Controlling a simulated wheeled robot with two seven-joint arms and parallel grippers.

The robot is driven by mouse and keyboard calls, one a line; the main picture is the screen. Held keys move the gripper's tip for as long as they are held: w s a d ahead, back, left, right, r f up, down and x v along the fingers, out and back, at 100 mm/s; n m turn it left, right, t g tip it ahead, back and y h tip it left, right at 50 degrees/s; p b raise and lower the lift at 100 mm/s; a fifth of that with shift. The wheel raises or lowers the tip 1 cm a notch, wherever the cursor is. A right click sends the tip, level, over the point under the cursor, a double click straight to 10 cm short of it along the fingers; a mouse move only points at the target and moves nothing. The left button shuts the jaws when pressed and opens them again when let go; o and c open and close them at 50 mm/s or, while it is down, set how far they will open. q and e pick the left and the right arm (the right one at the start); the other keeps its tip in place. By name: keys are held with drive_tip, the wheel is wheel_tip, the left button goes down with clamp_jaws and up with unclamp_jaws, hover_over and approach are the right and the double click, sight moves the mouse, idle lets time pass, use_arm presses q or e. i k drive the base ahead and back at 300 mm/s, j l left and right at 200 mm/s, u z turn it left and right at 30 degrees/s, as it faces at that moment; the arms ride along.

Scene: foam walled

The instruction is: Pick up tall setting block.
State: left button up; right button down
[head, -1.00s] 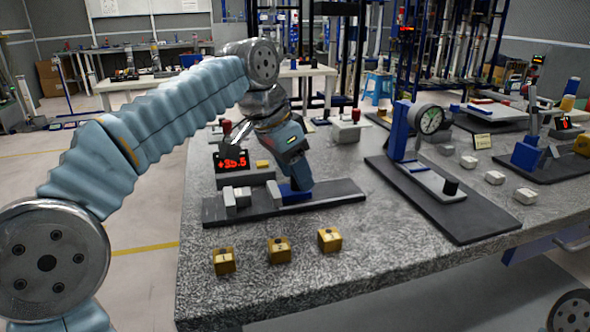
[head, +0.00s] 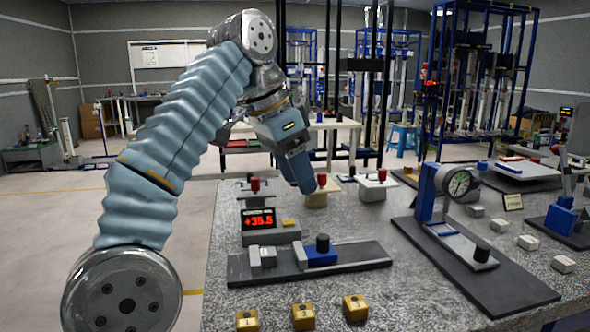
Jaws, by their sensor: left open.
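Three blocks with red knobs stand along the back of the granite table (head: 345,225). They are a pale block at the left (head: 252,196), a beige block in the middle (head: 316,199) and a white block at the right (head: 376,192). No label shows which is the tall setting block; the middle one looks a little bulkier. My left gripper (head: 304,184) is open, points down and is in front of the middle block, partly covering it. I see nothing between its fingers, which are hard to make out. My right gripper is out of view.
Numbered brass cubes (head: 303,317) sit at the front edge. A dial gauge stand (head: 426,195) and small grey blocks (head: 528,242) are right.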

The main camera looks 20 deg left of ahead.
sight(268, 256)
drive_tip(key=k, duration=1.5)
